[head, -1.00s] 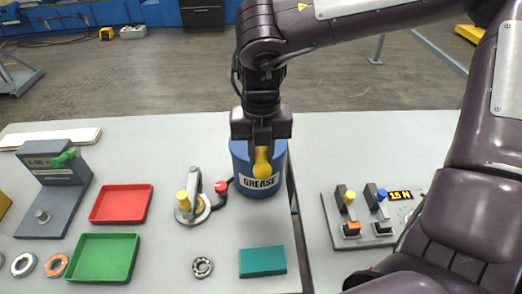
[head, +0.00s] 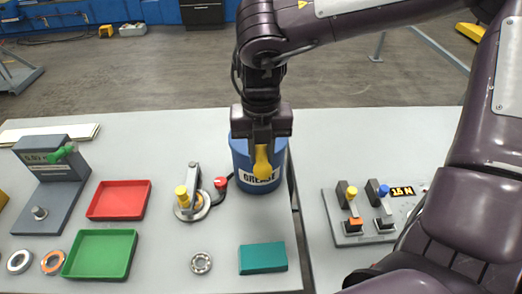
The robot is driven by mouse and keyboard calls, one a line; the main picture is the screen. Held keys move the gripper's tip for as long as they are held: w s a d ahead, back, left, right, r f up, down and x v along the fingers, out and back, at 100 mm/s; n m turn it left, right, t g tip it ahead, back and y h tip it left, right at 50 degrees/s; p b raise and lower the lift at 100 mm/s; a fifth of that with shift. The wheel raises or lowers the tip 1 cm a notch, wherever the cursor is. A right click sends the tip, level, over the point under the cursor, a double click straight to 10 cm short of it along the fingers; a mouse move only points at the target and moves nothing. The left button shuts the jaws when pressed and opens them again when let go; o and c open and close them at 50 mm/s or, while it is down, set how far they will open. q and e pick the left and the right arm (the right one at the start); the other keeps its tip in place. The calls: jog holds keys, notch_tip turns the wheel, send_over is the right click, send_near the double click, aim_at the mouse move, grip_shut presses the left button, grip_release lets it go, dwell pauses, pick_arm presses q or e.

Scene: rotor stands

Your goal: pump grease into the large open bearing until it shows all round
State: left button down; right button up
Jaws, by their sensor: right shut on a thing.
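The blue grease can (head: 241,160) stands at the middle of the table, its GREASE label partly covered. My right gripper (head: 262,142) is shut on the yellow handle (head: 263,163) in front of the can's upper part, with the fingers pointing down. Left of the can, a ring-shaped bearing (head: 202,211) sits in a small grey fixture with a yellow knob (head: 182,194). My left gripper is out of view.
A red tray (head: 119,213) and a green tray (head: 75,269) lie to the left, near a grey press (head: 46,209). A red knob (head: 220,182) stands beside the can. A teal block (head: 263,258) lies in front. A switch panel (head: 350,240) is at right.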

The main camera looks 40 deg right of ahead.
jog(key=shift+w+d+r+p, duration=0.1)
jog(key=shift+w+r+p, duration=0.1)
jog(key=shift+r+p, duration=1.35)
jog(key=shift+r+b, duration=0.35)
jog(key=shift+b, duration=0.05)
jog(key=o, duration=0.8)
jog(key=shift+s, duration=0.15)
jog(key=shift+o, duration=0.2)
notch_tip(320, 180, up, 7)
jog(key=p, duration=0.4)
jog(key=shift+p, duration=0.4)
